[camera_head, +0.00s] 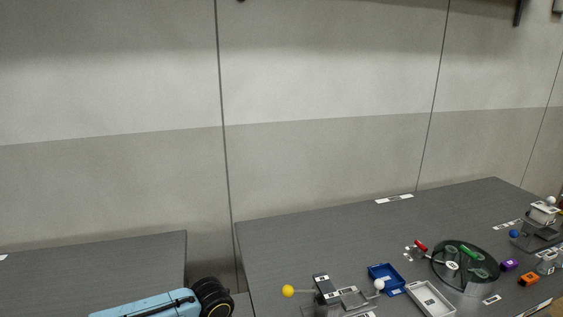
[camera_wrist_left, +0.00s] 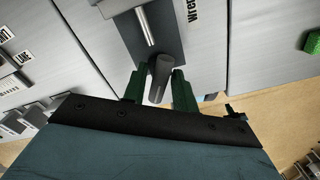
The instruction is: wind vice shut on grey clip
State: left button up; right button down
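A grey metal fixture that looks like a vice (camera_head: 345,301) stands at the front of the table, with a yellow ball (camera_head: 288,291) on its left and a white ball (camera_head: 379,284) at its right. I cannot make out the grey clip for certain. In the left wrist view, the green fingers of my left gripper (camera_wrist_left: 159,88) stand on either side of a dark grey cylinder (camera_wrist_left: 160,72). Whether they touch it is unclear. A bright metal rod (camera_wrist_left: 145,27) shows beyond it. My left gripper is outside the head view; my right gripper is not seen.
A blue tray (camera_head: 386,279), a white tray (camera_head: 431,299) and a dark round turntable (camera_head: 466,264) stand right of the fixture. Purple (camera_head: 509,265) and orange (camera_head: 528,279) blocks lie farther right. Another fixture (camera_head: 540,235) stands at the right edge. The table's back left is clear.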

pick_arm(q)
grip_shut()
jog(key=shift+m, duration=1.2)
jog(key=shift+b, duration=0.3)
jog(key=shift+m, duration=1.2)
jog(key=shift+f+m+b, duration=0.1)
jog(key=shift+m+b, duration=0.45)
jog(key=shift+m, duration=0.15)
jog(key=shift+b, duration=1.15)
jog(key=shift+m+b, duration=0.5)
jog(key=shift+b, duration=0.5)
